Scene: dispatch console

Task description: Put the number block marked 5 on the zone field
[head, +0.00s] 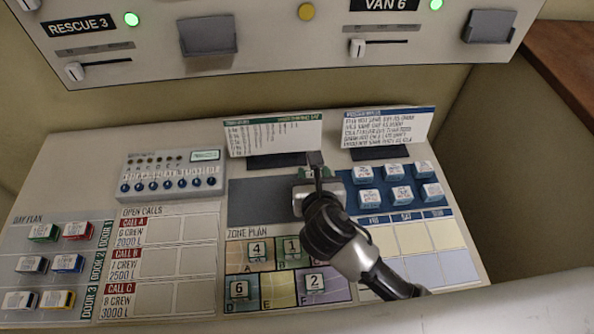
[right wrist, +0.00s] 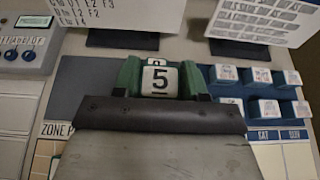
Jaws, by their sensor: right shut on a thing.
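My right gripper (head: 318,172) is shut on the white block marked 5 (right wrist: 160,80), whose number faces the right wrist camera between the green fingers. In the head view the gripper mostly hides this block. It is at the right end of the dark grey pad (head: 257,203), behind the zone plan; I cannot tell if the block is clear of the pad. The zone plan (head: 279,289) has coloured lettered fields. Block 4 (head: 257,251) is on A, block 1 (head: 291,249) on B, block 6 (head: 240,290) on D and block 2 (head: 314,283) on F. Field E is bare. My arm partly covers field C. My left gripper is not in view.
Several blue-based blocks (head: 397,195) stand right of my gripper. A switch box (head: 172,175) stands at left. Two upright cards (head: 274,134) (head: 388,131) stand behind. Coloured day-plan blocks (head: 43,232) are at far left. The open-calls panel (head: 160,262) has bare squares.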

